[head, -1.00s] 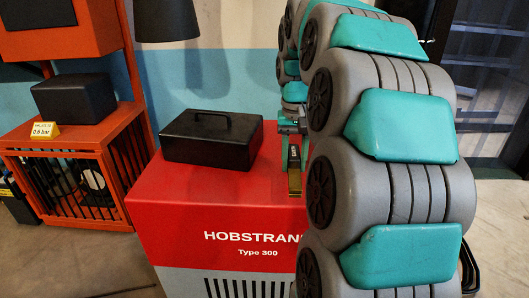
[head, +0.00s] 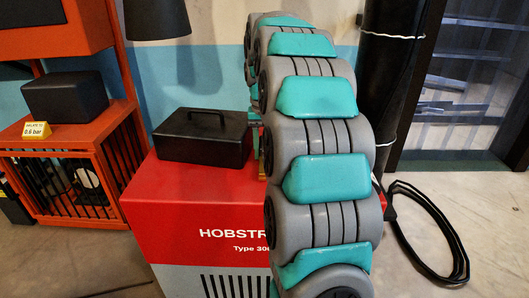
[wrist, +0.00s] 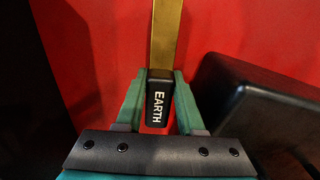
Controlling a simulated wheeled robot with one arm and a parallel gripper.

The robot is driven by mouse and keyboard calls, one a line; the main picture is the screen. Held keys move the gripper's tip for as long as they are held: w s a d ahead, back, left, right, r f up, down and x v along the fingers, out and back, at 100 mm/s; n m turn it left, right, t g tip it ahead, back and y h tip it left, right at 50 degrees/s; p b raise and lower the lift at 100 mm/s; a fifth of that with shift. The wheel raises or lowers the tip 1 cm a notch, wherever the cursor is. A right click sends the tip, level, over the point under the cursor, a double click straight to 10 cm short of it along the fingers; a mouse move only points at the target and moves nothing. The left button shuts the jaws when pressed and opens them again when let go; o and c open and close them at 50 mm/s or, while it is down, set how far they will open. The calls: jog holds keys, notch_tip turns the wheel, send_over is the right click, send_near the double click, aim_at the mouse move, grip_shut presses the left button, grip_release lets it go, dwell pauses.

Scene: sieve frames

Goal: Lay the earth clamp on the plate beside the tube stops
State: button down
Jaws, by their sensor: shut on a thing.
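The earth clamp (wrist: 160,100) fills the middle of the wrist view. It has a black end lettered EARTH and a flat brass-coloured bar running up out of frame. My gripper (wrist: 160,80) is shut on the black end, one teal finger on each side. In the head view my own arm hides most of the gripper and clamp; only a sliver shows near the black box. I cannot make out the plate or the tube stops in either view.
A red machine (head: 215,185) marked HOBSTR… stands below. A black box with a handle (head: 203,138) sits on its top, close to my gripper, and also shows in the wrist view (wrist: 260,115). An orange cage stand (head: 70,150) is at left. A black cable (head: 455,245) lies on the floor at right.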

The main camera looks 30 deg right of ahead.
jog(key=shift+f, duration=0.55)
jog(key=shift+f, duration=0.1)
jog(key=c, duration=0.5)
grip_release()
notch_tip(320, 180, up, 9)
jog(key=shift+w+r+b, duration=0.1)
jog(key=shift+b, duration=0.2)
jog(key=shift+r+p, duration=0.55)
jog(key=shift+r, duration=0.95)
